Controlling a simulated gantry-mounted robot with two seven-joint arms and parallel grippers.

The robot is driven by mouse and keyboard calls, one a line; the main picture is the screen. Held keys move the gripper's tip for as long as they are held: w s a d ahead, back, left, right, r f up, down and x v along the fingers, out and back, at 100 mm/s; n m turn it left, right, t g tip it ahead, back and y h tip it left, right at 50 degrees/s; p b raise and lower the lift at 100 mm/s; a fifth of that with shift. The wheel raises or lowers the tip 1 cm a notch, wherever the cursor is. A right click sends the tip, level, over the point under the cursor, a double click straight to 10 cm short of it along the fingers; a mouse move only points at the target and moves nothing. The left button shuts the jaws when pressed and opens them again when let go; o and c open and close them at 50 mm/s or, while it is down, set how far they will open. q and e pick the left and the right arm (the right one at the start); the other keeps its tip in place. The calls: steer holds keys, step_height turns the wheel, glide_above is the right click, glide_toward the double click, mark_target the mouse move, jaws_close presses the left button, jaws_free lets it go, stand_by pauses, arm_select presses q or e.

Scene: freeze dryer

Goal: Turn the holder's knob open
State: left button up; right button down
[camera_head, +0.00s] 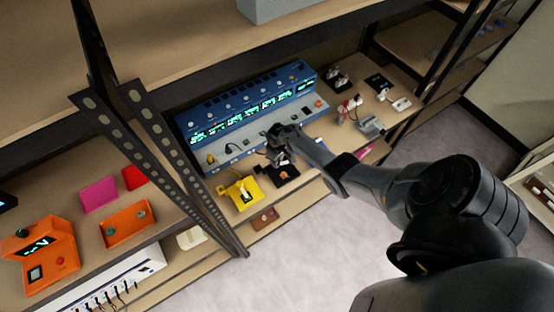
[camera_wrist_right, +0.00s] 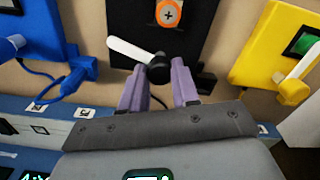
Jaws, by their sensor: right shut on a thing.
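A black holder (camera_wrist_right: 195,22) with an orange round piece that has a metal centre lies at the top middle of the right wrist view. It also shows in the head view (camera_head: 287,180), partly under my right gripper. Its near edge carries a black knob (camera_wrist_right: 158,69) with a white lever pointing up and left. My right gripper (camera_wrist_right: 157,82) has its two purple fingers on either side of the knob and is shut on it. In the head view my right gripper (camera_head: 281,150) reaches the holder from the right. My left gripper is not in view.
A yellow holder (camera_wrist_right: 258,50) and a blue holder (camera_wrist_right: 35,38) flank the black one, each with a white lever. The blue freeze dryer panel (camera_head: 245,95) stands behind. Slotted shelf posts (camera_head: 180,165) rise at left; an orange device (camera_head: 42,255) stands further left.

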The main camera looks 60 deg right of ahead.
steer(key=n, duration=0.3)
steer(key=shift+n, duration=0.3)
stand_by(0.3)
steer(key=c, duration=0.8)
jaws_free()
